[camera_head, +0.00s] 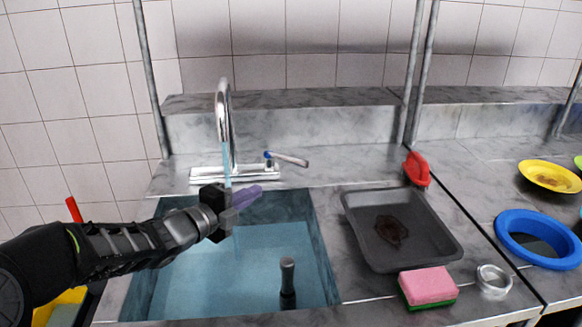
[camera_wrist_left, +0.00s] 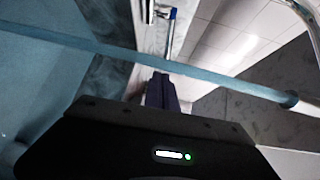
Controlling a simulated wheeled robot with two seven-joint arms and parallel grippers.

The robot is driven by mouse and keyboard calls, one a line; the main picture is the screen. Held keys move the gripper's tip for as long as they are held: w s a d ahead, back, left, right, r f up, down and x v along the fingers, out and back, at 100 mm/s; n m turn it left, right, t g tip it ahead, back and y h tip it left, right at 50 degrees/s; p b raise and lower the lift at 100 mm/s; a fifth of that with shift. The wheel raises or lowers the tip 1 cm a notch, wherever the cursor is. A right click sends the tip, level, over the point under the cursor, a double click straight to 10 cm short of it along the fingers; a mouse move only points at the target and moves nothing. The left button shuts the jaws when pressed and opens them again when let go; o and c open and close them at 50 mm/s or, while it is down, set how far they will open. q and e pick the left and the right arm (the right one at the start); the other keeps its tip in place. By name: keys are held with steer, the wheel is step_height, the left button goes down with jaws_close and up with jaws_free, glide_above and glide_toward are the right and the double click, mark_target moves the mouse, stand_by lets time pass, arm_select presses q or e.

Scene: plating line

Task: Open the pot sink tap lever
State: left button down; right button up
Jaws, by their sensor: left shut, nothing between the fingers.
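The chrome tap (camera_head: 224,105) stands behind the pot sink (camera_head: 320,240). A blue stream (camera_head: 226,160) hangs from its spout, and the sink holds bluish water. The tap lever (camera_head: 290,159), a slim bar with a blue-marked base, points right on the tap's base plate. My left gripper (camera_head: 248,197) is over the back of the sink, its purple fingers shut and empty, in front of the lever and apart from it. In the left wrist view the stream crosses just past the fingers (camera_wrist_left: 161,90), with the lever (camera_wrist_left: 171,32) beyond. My right gripper is out of view.
A dark upright handle (camera_head: 287,278) stands in the sink. Right of it are a soiled grey pan (camera_head: 440,243), a pink sponge (camera_head: 428,286), a metal ring (camera_head: 494,279) and a red object (camera_head: 417,168). A blue bowl (camera_head: 512,243) and yellow plate (camera_head: 550,168) lie farther right.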

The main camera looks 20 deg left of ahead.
arm_select(q)
steer(key=shift+w, duration=0.85)
steer(key=p, duration=0.2)
glide_toward(286, 159)
steer(key=w+d+f, duration=0.2)
steer(key=w+d, duration=0.3)
steer(key=shift+w+r, duration=0.1)
steer(key=shift+r, duration=0.1)
steer(key=shift+b, duration=0.3)
steer(key=w+b, duration=0.1)
steer(key=w+d+b, duration=0.1)
steer(key=shift+w+d+b, duration=0.25)
steer(key=shift+d+b, duration=0.05)
steer(key=shift+b, duration=0.05)
steer(key=shift+f, duration=0.15)
